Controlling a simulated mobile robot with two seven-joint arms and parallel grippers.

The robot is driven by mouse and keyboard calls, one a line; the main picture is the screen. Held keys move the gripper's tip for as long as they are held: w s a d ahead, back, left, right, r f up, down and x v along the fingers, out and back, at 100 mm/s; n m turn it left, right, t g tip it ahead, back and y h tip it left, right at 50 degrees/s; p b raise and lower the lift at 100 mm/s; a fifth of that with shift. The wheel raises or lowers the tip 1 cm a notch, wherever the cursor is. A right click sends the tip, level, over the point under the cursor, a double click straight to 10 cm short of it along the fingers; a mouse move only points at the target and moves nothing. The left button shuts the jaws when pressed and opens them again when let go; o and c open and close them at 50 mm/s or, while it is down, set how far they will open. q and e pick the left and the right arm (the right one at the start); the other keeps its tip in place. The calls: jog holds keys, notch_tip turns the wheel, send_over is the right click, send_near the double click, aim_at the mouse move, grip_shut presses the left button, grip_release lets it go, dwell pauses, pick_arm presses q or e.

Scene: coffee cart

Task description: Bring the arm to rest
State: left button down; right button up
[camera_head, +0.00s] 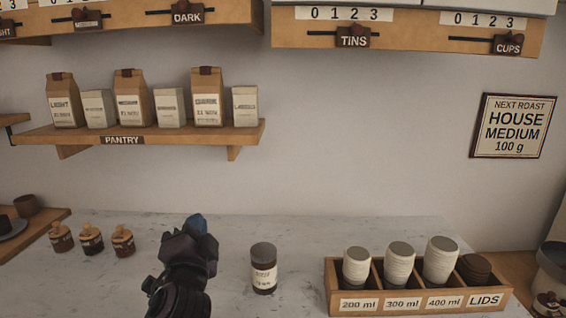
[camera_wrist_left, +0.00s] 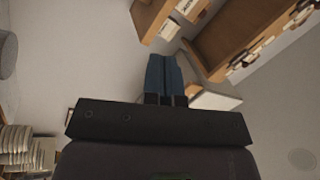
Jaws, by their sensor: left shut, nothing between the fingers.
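My left gripper (camera_head: 197,224) stands over the counter in the head view, its black arm rising from the bottom edge and its blue fingertips pointing up and away. In the left wrist view its blue fingers (camera_wrist_left: 165,75) lie together, shut and empty. It is left of a dark-lidded jar (camera_head: 263,268) and apart from it. My right gripper is in neither view.
Three small stoppered jars (camera_head: 91,239) stand left of the arm. A wooden cup and lid holder (camera_head: 333,295) with stacked cups stands at the right. The pantry shelf (camera_head: 190,137) holds bags and boxes on the wall. Bare counter (camera_head: 225,236) lies around the jar.

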pick_arm(q)
jog(key=s+a+f+n+g+y, duration=0.1)
jog(key=s+a+f+n+g, duration=0.4)
jog(key=f, duration=0.5)
jog(key=s+a+f+n+g, duration=0.2)
jog(key=s+a+f+g, duration=0.2)
jog(key=s+f, duration=0.45)
jog(key=s+a+f+n+g+h, duration=0.15)
jog(key=s+f+g, duration=0.3)
jog(key=s, duration=0.55)
jog(key=s+a+f+n+g+h, duration=0.1)
jog(key=s+f+n+g, duration=0.3)
jog(key=s, duration=0.7)
jog(key=w+f+m+t, duration=0.2)
jog(key=w+f+t, duration=0.5)
jog(key=f, duration=0.5)
jog(key=shift+w+d+t+h, duration=0.15)
jog(key=shift+w+t+h, duration=0.1)
jog(key=shift+t+h, duration=0.25)
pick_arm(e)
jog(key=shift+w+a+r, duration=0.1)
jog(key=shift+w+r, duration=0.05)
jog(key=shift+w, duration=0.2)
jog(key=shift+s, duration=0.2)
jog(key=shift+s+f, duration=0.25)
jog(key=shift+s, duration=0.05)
